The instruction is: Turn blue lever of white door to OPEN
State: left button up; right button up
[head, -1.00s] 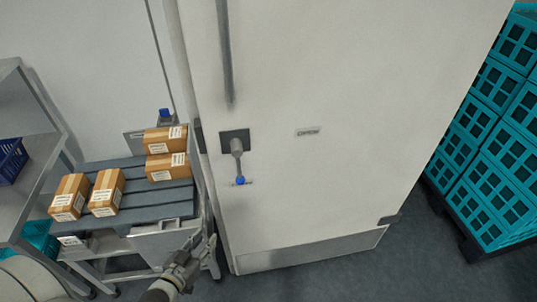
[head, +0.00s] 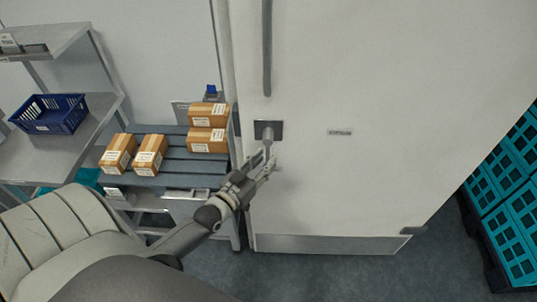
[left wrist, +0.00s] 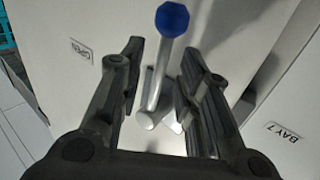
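The white door (head: 380,60) fills the middle and right of the head view. Its lever (head: 267,137) hangs down from a dark plate, and its lower end is hidden behind my left gripper (head: 264,165). The OPEN label (head: 340,132) is on the door, right of the lever. In the left wrist view, the lever's blue end (left wrist: 172,19) and grey shaft (left wrist: 156,78) show between the spread fingers of my left gripper (left wrist: 160,85). The fingers are open, with gaps on both sides of the lever. My right gripper is not in view.
Left of the door, a grey bench (head: 190,180) carries several brown boxes (head: 150,154). A blue basket (head: 49,114) sits on a metal shelf (head: 85,135). Teal crates (head: 510,190) are stacked at the far right. Bare floor lies before the door.

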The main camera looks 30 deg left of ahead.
pick_arm(q)
jog(key=shift+w, duration=1.35)
grip_shut()
